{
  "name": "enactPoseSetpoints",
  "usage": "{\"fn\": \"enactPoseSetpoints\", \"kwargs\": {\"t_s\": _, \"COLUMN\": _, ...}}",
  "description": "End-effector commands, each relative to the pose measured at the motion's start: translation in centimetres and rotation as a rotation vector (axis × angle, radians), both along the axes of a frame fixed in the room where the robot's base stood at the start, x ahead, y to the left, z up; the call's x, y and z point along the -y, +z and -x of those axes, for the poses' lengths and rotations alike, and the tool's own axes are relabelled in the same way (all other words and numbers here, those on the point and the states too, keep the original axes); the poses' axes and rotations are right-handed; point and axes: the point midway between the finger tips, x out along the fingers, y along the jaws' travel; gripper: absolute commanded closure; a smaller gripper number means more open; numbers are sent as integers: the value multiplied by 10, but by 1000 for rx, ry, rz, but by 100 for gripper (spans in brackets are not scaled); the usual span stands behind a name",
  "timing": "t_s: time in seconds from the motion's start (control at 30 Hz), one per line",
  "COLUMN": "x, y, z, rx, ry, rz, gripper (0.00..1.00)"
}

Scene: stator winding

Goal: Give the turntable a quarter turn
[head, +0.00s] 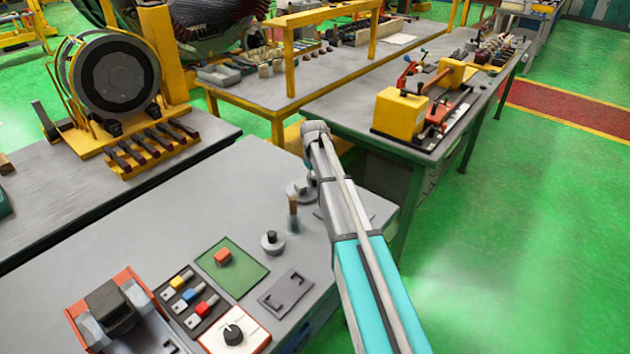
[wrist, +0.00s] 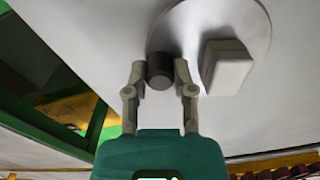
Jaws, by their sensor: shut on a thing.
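The turntable is a pale round disc that shows in the wrist view (wrist: 258,20). A dark round peg (wrist: 160,72) and a light grey block (wrist: 227,68) stand on or beside it, the block to the peg's right. My gripper (wrist: 160,75) has its two fingers on either side of the peg and is shut on it. My gripper's fingers are hidden by my arm in that view.
The near bench (head: 215,220) also holds a brown upright cylinder (head: 292,212), a weight with a knob (head: 271,242), a green mat (head: 245,274) with a red block, a white dial box (head: 234,334) and a tray of coloured switches (head: 190,299). Open green floor lies right.

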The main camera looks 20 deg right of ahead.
Motion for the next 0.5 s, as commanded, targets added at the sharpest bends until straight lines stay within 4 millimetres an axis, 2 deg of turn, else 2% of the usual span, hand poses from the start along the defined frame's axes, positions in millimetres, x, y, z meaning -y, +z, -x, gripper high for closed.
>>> {"fn": "enactPoseSetpoints", "kwargs": {"t_s": 0.5, "x": -4, "y": 0, "z": -9, "rx": 0, "ry": 212, "rz": 0, "gripper": 100}}
